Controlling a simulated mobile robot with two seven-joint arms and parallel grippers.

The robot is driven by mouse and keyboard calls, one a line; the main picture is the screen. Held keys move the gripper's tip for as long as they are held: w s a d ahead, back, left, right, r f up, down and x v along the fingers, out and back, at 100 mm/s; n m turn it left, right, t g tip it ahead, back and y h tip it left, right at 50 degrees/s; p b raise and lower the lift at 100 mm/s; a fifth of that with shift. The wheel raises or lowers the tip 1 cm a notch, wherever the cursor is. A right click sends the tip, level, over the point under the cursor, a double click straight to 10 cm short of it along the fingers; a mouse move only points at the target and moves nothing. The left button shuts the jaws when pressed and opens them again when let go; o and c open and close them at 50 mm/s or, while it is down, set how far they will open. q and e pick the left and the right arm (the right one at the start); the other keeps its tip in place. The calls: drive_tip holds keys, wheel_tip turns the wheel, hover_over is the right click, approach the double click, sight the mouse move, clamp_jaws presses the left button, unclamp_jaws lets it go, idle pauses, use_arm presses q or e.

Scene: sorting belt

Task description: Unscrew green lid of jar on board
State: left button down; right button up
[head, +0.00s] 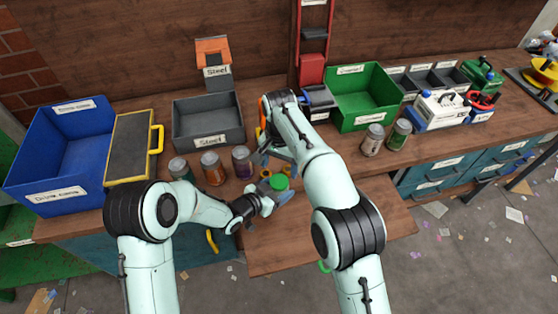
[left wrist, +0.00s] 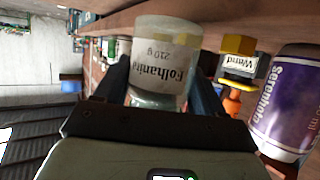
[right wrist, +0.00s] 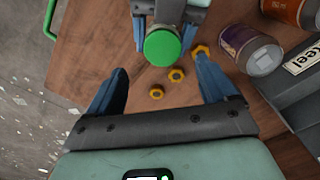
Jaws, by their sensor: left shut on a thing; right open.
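The green lid (head: 279,182) sits on top of the jar, facing up. The lid also shows in the right wrist view (right wrist: 162,47). The jar (left wrist: 160,62), pale with a white printed label, stands between the fingers of my left gripper (left wrist: 155,85), which is shut on it. In the head view the left gripper (head: 268,193) holds it near the wooden board (head: 290,240). My right gripper (right wrist: 160,88) is open and empty, its blue fingers apart, with the lid beyond and between them. In the head view the right arm hides most of the right gripper.
Several jars stand behind, including a purple one (head: 242,162) and an orange one (head: 212,168). Small yellow nuts (right wrist: 176,75) lie on the wood near the lid. A grey Steel bin (head: 208,122), blue bin (head: 62,155) and green bin (head: 362,95) line the bench. The board's front part is clear.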

sight(279, 181)
drive_tip(key=shift+r+m, duration=0.4)
drive_tip(key=shift+r, duration=0.15)
drive_tip(key=shift+a+f, duration=0.1)
drive_tip(key=shift+f, duration=3.85)
drive_tip(key=shift+c, duration=0.4)
drive_tip(key=c, duration=1.1)
drive_tip(key=n, duration=0.6)
drive_tip(key=o, duration=1.1)
